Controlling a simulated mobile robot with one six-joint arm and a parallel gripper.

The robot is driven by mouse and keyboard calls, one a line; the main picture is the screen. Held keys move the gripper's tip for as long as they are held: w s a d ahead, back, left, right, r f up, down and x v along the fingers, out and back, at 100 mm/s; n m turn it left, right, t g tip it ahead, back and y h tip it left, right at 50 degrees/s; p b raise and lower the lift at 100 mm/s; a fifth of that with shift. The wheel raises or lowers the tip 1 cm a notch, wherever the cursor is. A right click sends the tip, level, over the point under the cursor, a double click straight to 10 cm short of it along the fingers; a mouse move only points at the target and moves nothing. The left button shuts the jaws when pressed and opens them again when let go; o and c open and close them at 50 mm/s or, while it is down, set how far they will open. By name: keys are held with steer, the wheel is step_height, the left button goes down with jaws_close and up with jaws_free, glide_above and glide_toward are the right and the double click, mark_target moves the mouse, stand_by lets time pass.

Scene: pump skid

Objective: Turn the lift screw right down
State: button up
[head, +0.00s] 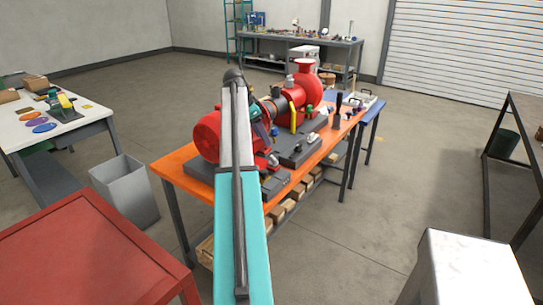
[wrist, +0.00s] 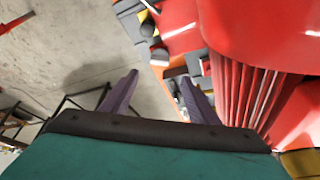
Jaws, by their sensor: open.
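The pump skid shows in the head view with a red motor (head: 206,138) at its near end and a red pump (head: 306,76) at its far end, on an orange bench (head: 178,178). I cannot make out the lift screw for certain in either view. My gripper (wrist: 158,97) is open, its two purple fingers apart with nothing held between them. In the wrist view the red ribbed motor housing (wrist: 248,92) stands close to the right finger. In the head view my arm crosses in front of the motor and hides part of the skid.
A grey bin (head: 125,188) stands left of the bench. A red-topped table (head: 85,245) is at the near left, and a pale metal stand (head: 468,270) at the near right. Boxes (head: 290,206) lie on the bench's lower shelf. The floor (head: 350,225) right of the bench is clear.

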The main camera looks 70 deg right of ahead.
mark_target(273, 158)
steer(key=p+x, duration=0.2)
steer(key=x, duration=0.9)
steer(key=shift+f, duration=0.15)
steer(key=shift+c, duration=0.2)
steer(key=c, duration=1)
steer(key=shift+s+a, duration=0.1)
